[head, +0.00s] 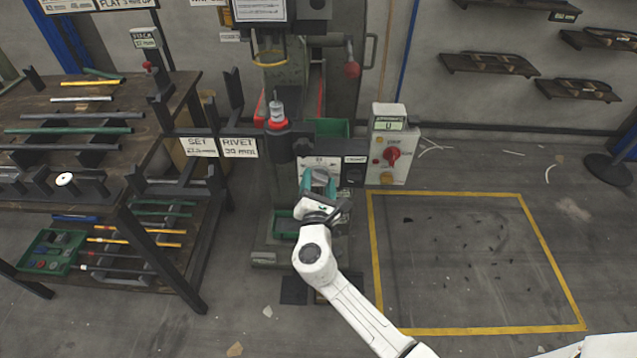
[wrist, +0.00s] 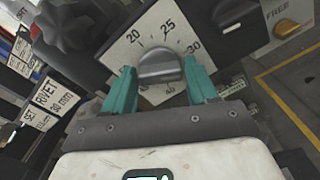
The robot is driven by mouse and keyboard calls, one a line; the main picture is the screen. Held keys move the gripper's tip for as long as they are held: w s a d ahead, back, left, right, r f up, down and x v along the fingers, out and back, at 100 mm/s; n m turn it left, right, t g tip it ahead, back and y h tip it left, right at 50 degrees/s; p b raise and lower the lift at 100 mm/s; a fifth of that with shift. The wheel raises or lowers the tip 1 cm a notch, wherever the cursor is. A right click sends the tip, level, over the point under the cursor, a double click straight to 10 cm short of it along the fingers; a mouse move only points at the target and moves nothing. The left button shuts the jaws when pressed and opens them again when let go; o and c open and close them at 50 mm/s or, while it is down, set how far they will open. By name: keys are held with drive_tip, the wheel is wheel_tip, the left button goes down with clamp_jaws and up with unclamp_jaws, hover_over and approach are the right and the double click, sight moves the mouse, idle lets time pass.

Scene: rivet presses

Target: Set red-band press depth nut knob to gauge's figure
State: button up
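The depth nut knob (wrist: 160,69) is a dark grey knob on a white dial plate (wrist: 126,51) in the wrist view. The figures 20, 25 and 30 read along its upper side, and 40 lies below. The knob's pointer mark cannot be made out. My gripper (wrist: 161,80) has its teal fingers on either side of the knob, with only narrow gaps seen. In the head view my gripper (head: 318,182) covers part of the dial on the press with the red band (head: 278,124). A small gauge marked STACK (head: 145,39) stands on the bench; its figure is too small to read surely.
Two signs, SET (head: 198,147) and RIVET 30 mm (head: 239,148), hang left of the press. A grey control box (head: 387,165) with a red knob stands right. The workbench (head: 122,185) with rods is left. A yellow-outlined floor area (head: 470,260) is clear apart from small debris.

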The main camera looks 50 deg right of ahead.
drive_tip(key=c, duration=0.7)
drive_tip(key=shift+o, duration=0.2)
drive_tip(key=shift+f+b, duration=0.1)
drive_tip(key=shift+b, duration=0.25)
drive_tip(key=m+b, duration=0.3)
drive_tip(key=b, duration=0.1)
drive_tip(key=shift+f+m, duration=0.2)
drive_tip(key=shift+m, duration=0.2)
drive_tip(key=m+b, duration=0.4)
drive_tip(key=shift+r+m+b, duration=0.2)
drive_tip(key=shift+m+b, duration=0.9)
drive_tip(key=shift+b, duration=0.05)
drive_tip(key=o, duration=1)
